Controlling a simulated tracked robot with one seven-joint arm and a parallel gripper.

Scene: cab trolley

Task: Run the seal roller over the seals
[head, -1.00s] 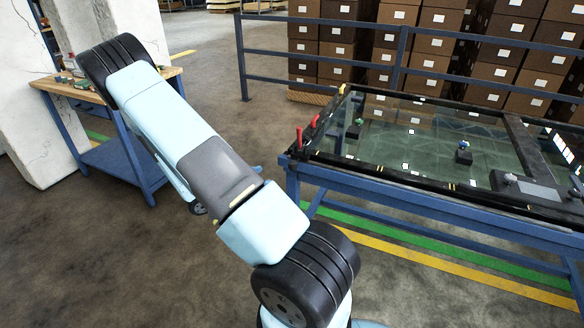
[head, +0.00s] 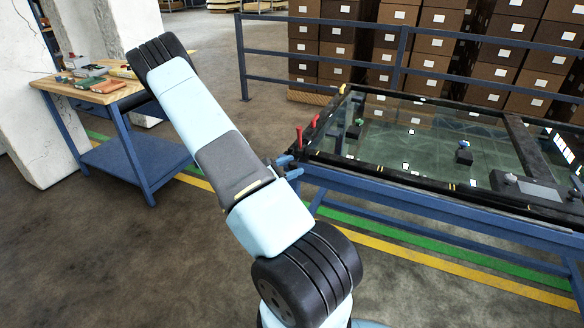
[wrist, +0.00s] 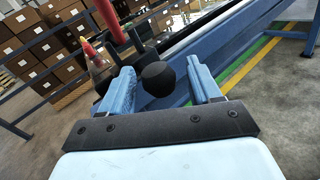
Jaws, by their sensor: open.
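A large glass panel (head: 400,146) lies on a blue trolley (head: 390,187), edged by a black frame (head: 400,173) with small yellow marks. The seals cannot be told apart from this dark edging. My gripper (head: 285,166) is at the trolley's near left corner, just below two red upright handles (head: 299,138). In the wrist view my gripper (wrist: 158,68) is open, its two blue fingers on either side of a rounded black end (wrist: 159,79). I cannot tell whether this is the seal roller, or whether the fingers touch it. A red handle (wrist: 106,22) stands just beyond the left finger.
A wooden-topped bench (head: 112,92) with several tools stands at the left beside a white pillar. Small fittings (head: 464,153) sit on the glass. A blue rail (head: 410,72) and stacked boxes (head: 425,48) are behind. Floor between bench and trolley is clear.

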